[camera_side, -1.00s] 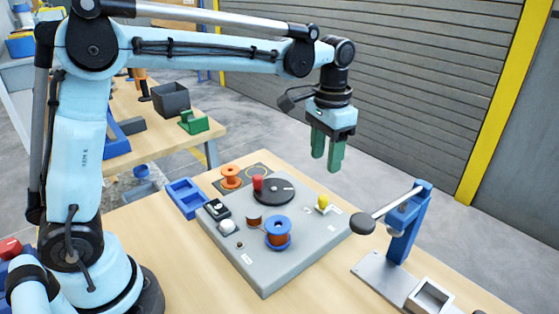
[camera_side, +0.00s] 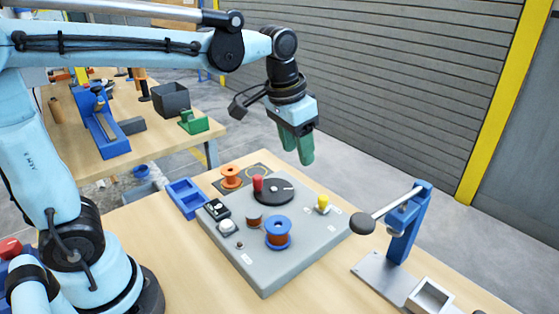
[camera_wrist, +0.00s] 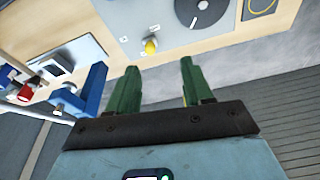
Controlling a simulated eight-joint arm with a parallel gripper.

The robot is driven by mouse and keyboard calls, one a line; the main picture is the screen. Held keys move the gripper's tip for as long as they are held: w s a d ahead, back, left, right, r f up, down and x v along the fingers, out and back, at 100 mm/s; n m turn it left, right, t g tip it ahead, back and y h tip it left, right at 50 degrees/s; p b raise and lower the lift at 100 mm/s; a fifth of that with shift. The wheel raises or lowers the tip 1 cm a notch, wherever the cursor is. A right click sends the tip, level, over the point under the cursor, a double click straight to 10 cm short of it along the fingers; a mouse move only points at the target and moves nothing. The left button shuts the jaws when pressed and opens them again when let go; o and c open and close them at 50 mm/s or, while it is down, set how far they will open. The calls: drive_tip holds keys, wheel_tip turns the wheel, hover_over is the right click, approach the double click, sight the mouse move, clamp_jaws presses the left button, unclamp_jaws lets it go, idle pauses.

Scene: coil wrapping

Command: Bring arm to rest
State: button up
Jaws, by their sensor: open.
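My gripper (camera_side: 297,148) hangs above the back part of the grey coil-wrapping board, clear of everything on it. Its two green fingers are empty. In the wrist view my gripper (camera_wrist: 157,80) shows its fingers spread apart with nothing between them. The grey board (camera_side: 270,270) carries a black disc (camera_side: 275,193) with a red knob (camera_side: 257,184), a blue spool (camera_side: 278,233) wound with copper, an orange spool (camera_side: 231,177) and a yellow knob (camera_side: 323,201). The yellow knob also shows in the wrist view (camera_wrist: 150,46).
A blue lever press (camera_side: 404,232) with a black-ended handle stands right of the board. A blue tray (camera_side: 187,198) lies at its left. A second table behind holds a dark bin (camera_side: 171,99) and a green block (camera_side: 194,122). Free air surrounds my gripper.

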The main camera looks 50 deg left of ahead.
drive_tip(key=shift+s+a+f+n+t, duration=0.25)
drive_tip(key=shift+s+a+f+t, duration=0.4)
drive_tip(key=shift+s, duration=0.9)
drive_tip(key=shift+s+a+f+n+t, duration=0.35)
drive_tip(key=shift+s+f+t, duration=0.6)
drive_tip(key=shift+s, duration=0.65)
drive_tip(key=shift+s+a+f+n+t, duration=0.2)
drive_tip(key=shift+s+a+f+t, duration=0.6)
drive_tip(key=shift+s, duration=0.75)
